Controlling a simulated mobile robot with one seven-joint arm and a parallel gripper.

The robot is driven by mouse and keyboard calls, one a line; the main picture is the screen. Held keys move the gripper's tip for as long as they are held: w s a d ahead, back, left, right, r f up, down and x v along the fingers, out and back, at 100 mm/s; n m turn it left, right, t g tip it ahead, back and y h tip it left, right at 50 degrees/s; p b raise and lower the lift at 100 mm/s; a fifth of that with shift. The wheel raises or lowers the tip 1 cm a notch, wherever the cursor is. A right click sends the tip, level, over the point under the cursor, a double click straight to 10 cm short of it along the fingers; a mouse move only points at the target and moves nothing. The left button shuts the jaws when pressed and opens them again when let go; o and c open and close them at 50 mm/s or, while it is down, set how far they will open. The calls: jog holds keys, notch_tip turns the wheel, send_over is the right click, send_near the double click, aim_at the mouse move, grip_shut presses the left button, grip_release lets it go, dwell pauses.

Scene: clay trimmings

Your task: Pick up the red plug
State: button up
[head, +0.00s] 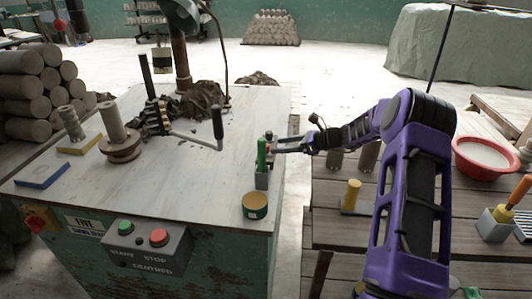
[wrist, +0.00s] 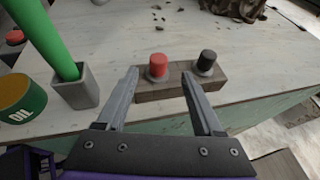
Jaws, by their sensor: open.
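The red plug (wrist: 158,66) stands upright in a light metal collar on a small brown block (wrist: 168,90) at the table's edge. In the head view, the red plug (head: 269,135) is small and partly crowded by my gripper. A black plug (wrist: 208,61) stands beside it on the same block, to the right in the wrist view. My gripper (wrist: 160,75) is open and empty, fingers pointing at the block. In the wrist view the red plug lies between the fingertips, slightly beyond them; I cannot tell whether they touch the block.
A grey square pot (wrist: 75,88) with a green stick (wrist: 45,35) stands left of my gripper in the wrist view, near an oil tin (wrist: 20,100). Dark clay trimmings (head: 190,102) and a crank handle (head: 217,125) lie farther back on the table (head: 170,180). A slatted bench (head: 335,235) is at right.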

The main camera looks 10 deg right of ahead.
jog(key=x, duration=0.4)
jog(key=shift+w+a+f, duration=0.1)
jog(key=shift+a+f, duration=0.05)
jog(key=shift+a, duration=0.2)
grip_shut()
